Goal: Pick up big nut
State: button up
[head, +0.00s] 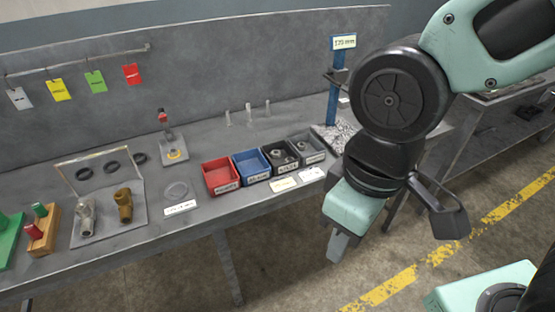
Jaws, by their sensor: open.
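A grey, nut-like ring lies in the black bin (293,165), third from the left in a row of small bins on the grey workbench (215,212). Small metal parts also show in the grey bin (322,158) to its right. They are too small to tell apart by size, so I cannot be sure which is the big nut. My gripper (338,250) hangs pointing down in front of the bench's front edge, to the right of and nearer than the bins. It is open with nothing seen in it, apart from the bins. My arm hides the bench's right end.
A red bin (209,188) and a blue bin (240,176) stand left of the black one. A blue post (334,100) with a sign rises behind the bins. Fittings on a tray (105,232) stand further left. Open floor lies in front of the bench.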

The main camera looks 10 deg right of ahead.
aim_at(172, 151)
jog(key=i+j, duration=0.25)
jog(key=j, duration=0.2)
jog(key=i+j, duration=0.3)
jog(key=j, duration=0.15)
jog(key=i+j+u, duration=0.1)
jog(key=i+j, duration=0.15)
jog(key=j, duration=0.25)
jog(key=i+j, duration=0.25)
jog(key=j, duration=0.15)
